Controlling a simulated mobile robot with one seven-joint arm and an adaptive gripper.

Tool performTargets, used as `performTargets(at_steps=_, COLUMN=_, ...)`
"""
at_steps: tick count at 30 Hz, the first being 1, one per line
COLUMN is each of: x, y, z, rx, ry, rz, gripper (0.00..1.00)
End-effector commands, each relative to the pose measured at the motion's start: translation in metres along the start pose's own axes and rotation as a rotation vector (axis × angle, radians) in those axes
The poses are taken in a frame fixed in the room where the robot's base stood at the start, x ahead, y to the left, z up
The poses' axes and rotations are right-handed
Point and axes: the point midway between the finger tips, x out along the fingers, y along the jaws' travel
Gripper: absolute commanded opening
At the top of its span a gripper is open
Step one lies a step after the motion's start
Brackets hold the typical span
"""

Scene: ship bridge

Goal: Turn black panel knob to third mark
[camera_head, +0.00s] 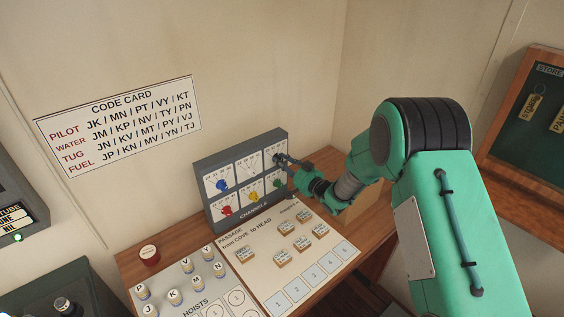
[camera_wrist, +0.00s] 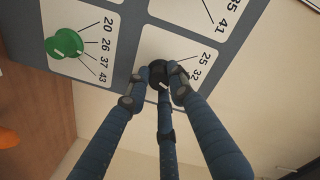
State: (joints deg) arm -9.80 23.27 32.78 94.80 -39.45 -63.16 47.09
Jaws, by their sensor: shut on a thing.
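The black knob (camera_wrist: 158,72) sits on its white dial card at the top right of the grey channels panel (camera_head: 240,147). My gripper (camera_wrist: 155,82) is shut on the black knob, with its fingers around it. In the head view my gripper (camera_head: 284,161) reaches the panel from the right and covers most of this knob. The wrist view shows the numbers 25 and 32 beside the knob; the other marks are hidden by the fingers. A short pale line shows on the knob, but which mark it points to cannot be told.
The green knob (camera_wrist: 63,43) is close beside the black one. Blue (camera_head: 222,185), red (camera_head: 226,211) and yellow (camera_head: 256,196) knobs share the panel. Small wooden blocks lie on the passage board (camera_head: 265,270) below. Lettered pegs stand on the hoists board at the left.

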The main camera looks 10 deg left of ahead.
Motion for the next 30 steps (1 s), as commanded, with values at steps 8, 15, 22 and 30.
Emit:
performTargets(at_steps=8, x=-0.001, y=0.001, z=0.004, rx=0.001, ry=-0.005, rz=0.002, gripper=0.24)
performTargets(at_steps=15, x=-0.001, y=0.001, z=0.002, rx=0.000, ry=-0.003, rz=0.001, gripper=0.41)
performTargets(at_steps=22, x=-0.002, y=0.000, z=0.001, rx=-0.001, ry=-0.001, rz=0.001, gripper=0.41)
performTargets(at_steps=30, x=-0.022, y=0.001, z=0.001, rx=-0.001, ry=-0.001, rz=0.003, gripper=0.41)
